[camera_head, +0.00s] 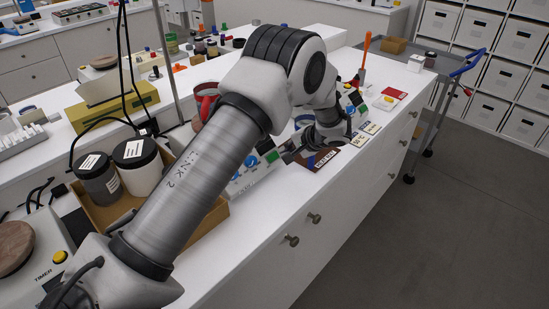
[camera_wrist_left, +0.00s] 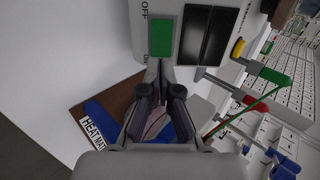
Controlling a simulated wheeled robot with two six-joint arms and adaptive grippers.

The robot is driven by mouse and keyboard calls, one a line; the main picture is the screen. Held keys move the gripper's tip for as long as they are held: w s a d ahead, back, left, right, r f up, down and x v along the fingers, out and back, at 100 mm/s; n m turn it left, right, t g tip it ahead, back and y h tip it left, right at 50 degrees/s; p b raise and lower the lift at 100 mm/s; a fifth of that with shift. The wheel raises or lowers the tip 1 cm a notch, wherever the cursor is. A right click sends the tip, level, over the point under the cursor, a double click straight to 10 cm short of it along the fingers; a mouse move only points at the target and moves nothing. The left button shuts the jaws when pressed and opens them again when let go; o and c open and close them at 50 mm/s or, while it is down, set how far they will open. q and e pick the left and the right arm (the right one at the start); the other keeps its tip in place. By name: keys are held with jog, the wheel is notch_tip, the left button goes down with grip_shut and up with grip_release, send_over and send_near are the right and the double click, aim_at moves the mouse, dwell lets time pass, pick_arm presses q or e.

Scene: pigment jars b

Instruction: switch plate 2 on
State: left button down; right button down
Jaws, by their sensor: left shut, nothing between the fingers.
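A pale switch box (camera_wrist_left: 142,20) is at the top of the left wrist view. Letters reading OFF show near the green one. I cannot read which plate each rocker serves. My left gripper (camera_wrist_left: 159,72) is shut and empty, its tips just below the green rocker in that view; I cannot tell if they touch it. In the head view the gripper (camera_head: 289,152) is over the bench front, partly hidden by my arm. My right gripper is not in view.
A brown and blue mat (camera_wrist_left: 86,108) labelled HEAT MAT lies under the gripper. A cardboard tray (camera_head: 212,221) with a dark-lidded white jar (camera_head: 141,172) stands behind my arm. A unit marked TIMER (camera_head: 48,268) is at lower left. An orange-handled tool (camera_head: 364,52) stands farther along the bench.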

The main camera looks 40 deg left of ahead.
pick_arm(q)
jog(key=shift+a+f+b, duration=0.35)
jog(key=shift+a+f, duration=0.15)
jog(key=shift+f, duration=0.05)
jog(key=shift+r, duration=0.25)
jog(key=v, duration=1.5)
jog(key=shift+d+r+p, duration=0.2)
jog(key=shift+d+p, duration=0.1)
jog(key=shift+p, duration=0.15)
